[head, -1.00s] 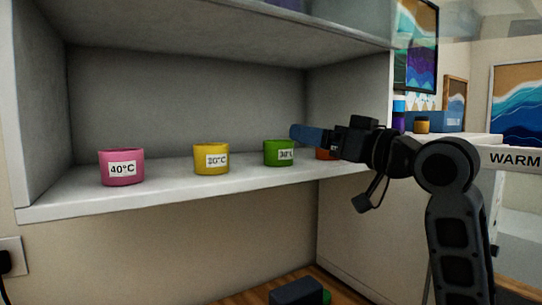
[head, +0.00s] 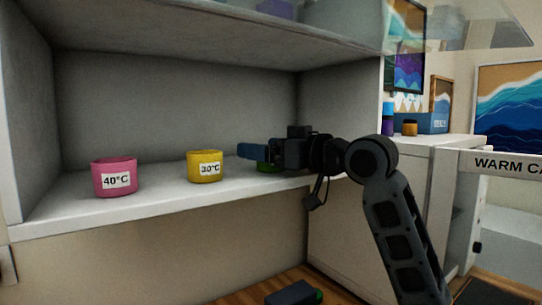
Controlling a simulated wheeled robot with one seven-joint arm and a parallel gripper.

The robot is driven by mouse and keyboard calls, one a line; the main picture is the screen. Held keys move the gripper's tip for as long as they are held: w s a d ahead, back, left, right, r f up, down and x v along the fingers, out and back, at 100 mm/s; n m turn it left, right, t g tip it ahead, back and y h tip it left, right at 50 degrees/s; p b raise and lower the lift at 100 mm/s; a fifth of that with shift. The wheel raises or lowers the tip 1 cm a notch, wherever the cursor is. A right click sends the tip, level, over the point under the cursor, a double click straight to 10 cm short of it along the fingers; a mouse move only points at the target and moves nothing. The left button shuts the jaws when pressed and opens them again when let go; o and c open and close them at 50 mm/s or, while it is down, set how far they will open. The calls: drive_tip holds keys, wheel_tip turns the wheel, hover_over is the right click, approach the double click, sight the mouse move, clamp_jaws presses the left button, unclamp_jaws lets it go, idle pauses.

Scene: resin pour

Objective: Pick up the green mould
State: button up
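A yellow mould (head: 205,167) labelled 30°C and a pink mould (head: 115,178) labelled 40°C stand left on the shelf (head: 165,209). An upper shelf (head: 190,30) hangs above. A white cabinet (head: 352,225) stands to the right. Open shelf space lies between the yellow and pink moulds.

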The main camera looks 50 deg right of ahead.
drive_tip(key=shift+w, duration=0.15)
drive_tip(key=c, duration=1.1)
drive_tip(key=shift+r, duration=0.55)
wheel_tip(320, 180, up, 3)
drive_tip(key=shift+r+b, duration=0.1)
drive_tip(key=shift+b, duration=0.3)
drive_tip(key=s+d+r+b, duration=0.2)
drive_tip(key=s+d+r, duration=0.4)
drive_tip(key=d, duration=0.4)
drive_tip(key=shift+r, duration=0.35)
